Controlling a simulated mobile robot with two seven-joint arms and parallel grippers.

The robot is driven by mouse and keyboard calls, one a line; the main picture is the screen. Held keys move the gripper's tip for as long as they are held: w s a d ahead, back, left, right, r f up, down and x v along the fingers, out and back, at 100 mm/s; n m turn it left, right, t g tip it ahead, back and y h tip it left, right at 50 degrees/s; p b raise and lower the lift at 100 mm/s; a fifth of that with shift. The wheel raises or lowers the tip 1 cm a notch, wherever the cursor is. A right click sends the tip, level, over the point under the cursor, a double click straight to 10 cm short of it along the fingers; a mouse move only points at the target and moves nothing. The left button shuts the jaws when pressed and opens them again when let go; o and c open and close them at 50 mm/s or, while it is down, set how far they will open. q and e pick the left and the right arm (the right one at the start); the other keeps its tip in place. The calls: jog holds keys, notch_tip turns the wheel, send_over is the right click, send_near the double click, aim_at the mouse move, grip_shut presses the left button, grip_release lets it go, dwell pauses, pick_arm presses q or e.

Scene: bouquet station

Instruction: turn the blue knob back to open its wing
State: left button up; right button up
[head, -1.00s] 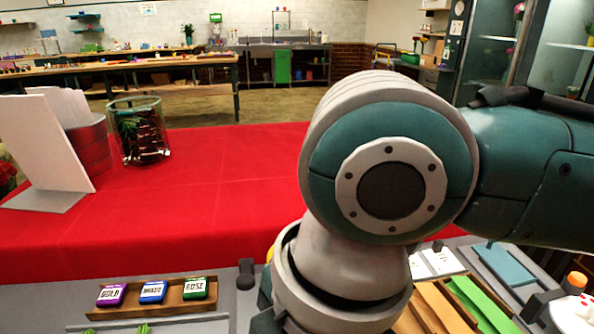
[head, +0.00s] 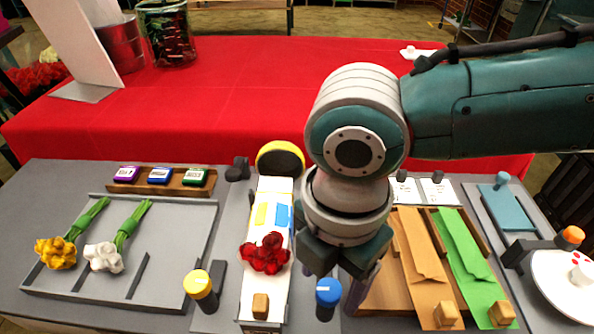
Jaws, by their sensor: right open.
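The blue knob (head: 328,292) stands at the front edge of the work table, right of a white wrapping strip (head: 254,290). Red roses (head: 265,254) lie on the strip, with a yellow patch (head: 262,214) and a blue patch (head: 283,216) behind them. My right gripper (head: 337,281) points down just behind and beside the blue knob. It is open; one finger shows right of the knob, the other is mostly hidden. I cannot tell whether it touches the knob. The blue knob's wing is not clearly visible. My left gripper is out of view.
A yellow knob (head: 197,284) stands left of the strip. A grey tray (head: 183,245) holds yellow and white flowers. Brown paper (head: 415,250) and green paper (head: 463,250) lie at right, with a white disc (head: 566,284) beyond. The red cloth (head: 230,110) behind is mostly clear.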

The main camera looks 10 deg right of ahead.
jog(key=shift+f, duration=0.55)
grip_shut()
